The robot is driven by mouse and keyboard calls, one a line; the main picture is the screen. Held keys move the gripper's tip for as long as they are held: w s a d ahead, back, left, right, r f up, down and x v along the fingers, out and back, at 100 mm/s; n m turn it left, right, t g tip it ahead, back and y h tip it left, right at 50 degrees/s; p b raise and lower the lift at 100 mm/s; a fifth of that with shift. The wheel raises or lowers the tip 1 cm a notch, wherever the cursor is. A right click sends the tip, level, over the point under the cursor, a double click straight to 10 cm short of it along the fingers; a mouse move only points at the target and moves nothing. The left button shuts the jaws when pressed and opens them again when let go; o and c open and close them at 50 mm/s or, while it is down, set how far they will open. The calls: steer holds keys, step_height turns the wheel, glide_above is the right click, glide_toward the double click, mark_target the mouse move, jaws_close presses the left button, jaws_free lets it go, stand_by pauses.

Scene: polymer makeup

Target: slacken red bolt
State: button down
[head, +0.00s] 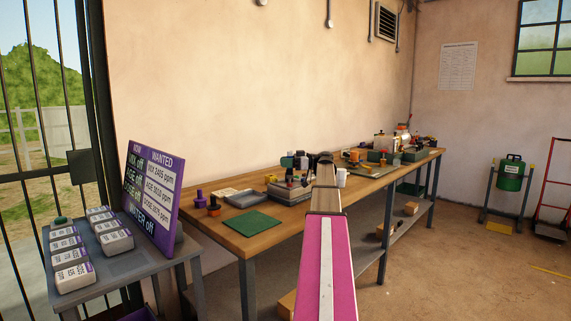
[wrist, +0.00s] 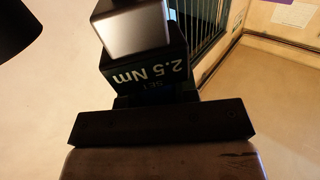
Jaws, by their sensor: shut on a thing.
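My gripper (wrist: 150,98) shows in the wrist view as a wide black bar with short dark fingers. It is shut on a dark tool (wrist: 150,68) marked "SET 2.5 Nm", whose pale metallic block points away from me. In the head view, my gripper (head: 325,158) is small and dark at the far end of my pink arm, over the workbench (head: 257,240). The tool's outline is hard to make out there. I cannot pick out a red bolt in either view; my arm and gripper cover part of the bench.
A purple knob-like piece (head: 199,199), an orange-and-dark piece (head: 214,207), a grey tray (head: 246,199) and a green mat (head: 251,222) are on the near bench. Several parts crowd its far end. A side table (head: 125,262) holds labelled blocks and a purple sign (head: 152,199).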

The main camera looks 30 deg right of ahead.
steer(key=shift+n+g+y, duration=0.3)
steer(key=shift+n+g, duration=0.2)
steer(key=shift+g, duration=0.2)
steer(key=c, duration=0.8)
jaws_free()
steer(key=shift+s+g, duration=0.1)
steer(key=shift+g, duration=0.2)
steer(key=v, duration=1)
steer(key=shift+d, duration=0.35)
